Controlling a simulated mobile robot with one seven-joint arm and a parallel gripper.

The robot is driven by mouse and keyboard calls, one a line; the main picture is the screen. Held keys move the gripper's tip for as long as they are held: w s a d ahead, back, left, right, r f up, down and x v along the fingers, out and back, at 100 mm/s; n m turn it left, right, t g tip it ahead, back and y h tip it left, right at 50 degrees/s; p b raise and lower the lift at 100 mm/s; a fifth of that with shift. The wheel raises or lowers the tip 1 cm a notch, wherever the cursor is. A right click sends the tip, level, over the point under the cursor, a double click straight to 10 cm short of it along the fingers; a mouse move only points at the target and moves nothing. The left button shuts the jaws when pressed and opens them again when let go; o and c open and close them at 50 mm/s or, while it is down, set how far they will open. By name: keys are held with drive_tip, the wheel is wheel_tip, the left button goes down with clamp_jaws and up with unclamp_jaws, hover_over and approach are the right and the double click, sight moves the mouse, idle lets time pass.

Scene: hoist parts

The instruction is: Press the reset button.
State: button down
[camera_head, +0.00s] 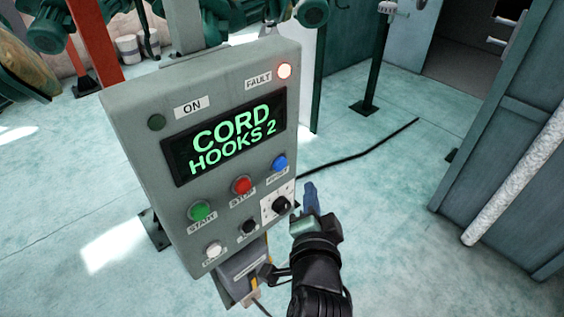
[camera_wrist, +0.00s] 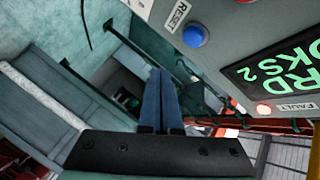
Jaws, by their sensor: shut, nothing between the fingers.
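The reset button is a blue button (camera_head: 280,163) at the right side of the grey control panel (camera_head: 120,125). In the wrist view the blue button (camera_wrist: 195,36) sits beside its RESET label. My gripper (camera_head: 309,190) is just right of the panel's right edge, a little lower than the blue button. Its two blue fingers are together and empty; they also show in the wrist view (camera_wrist: 160,75), pointing up past the panel's edge. The fingertips appear apart from the button.
The panel also has a green START button (camera_head: 200,211), a red STOP button (camera_head: 242,185), a black rotary knob (camera_head: 282,205) and a white button (camera_head: 213,250). The screen (camera_head: 225,137) reads CORD HOOKS 2. The red FAULT lamp (camera_head: 284,71) is lit. A black cable (camera_head: 365,152) lies on the floor.

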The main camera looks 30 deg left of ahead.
sight(286, 165)
drive_tip(key=shift+w+a+p, duration=0.15)
drive_tip(key=shift+w+a, duration=0.15)
drive_tip(key=shift+a, duration=0.5)
drive_tip(key=shift+w+a+p, duration=0.2)
drive_tip(key=shift+w+a, duration=0.1)
drive_tip(key=shift+a, duration=0.45)
drive_tip(key=shift+w+a+p, duration=0.15)
drive_tip(key=shift+w+a, duration=0.15)
drive_tip(key=shift+a, duration=0.5)
drive_tip(key=shift+a, duration=0.1)
drive_tip(key=shift+w+a, duration=0.15)
drive_tip(key=shift+a, duration=0.15)
drive_tip(key=shift+w+a+p, duration=0.1)
drive_tip(key=shift+a+p, duration=0.2)
drive_tip(key=shift+a, duration=0.1)
idle(1.0)
drive_tip(key=shift+d, duration=0.15)
drive_tip(key=shift+s+d, duration=0.3)
drive_tip(key=shift+d, duration=0.35)
drive_tip(key=d, duration=0.1)
drive_tip(key=s+d, duration=0.1)
drive_tip(key=d, duration=0.2)
drive_tip(key=shift+s+d, duration=0.35)
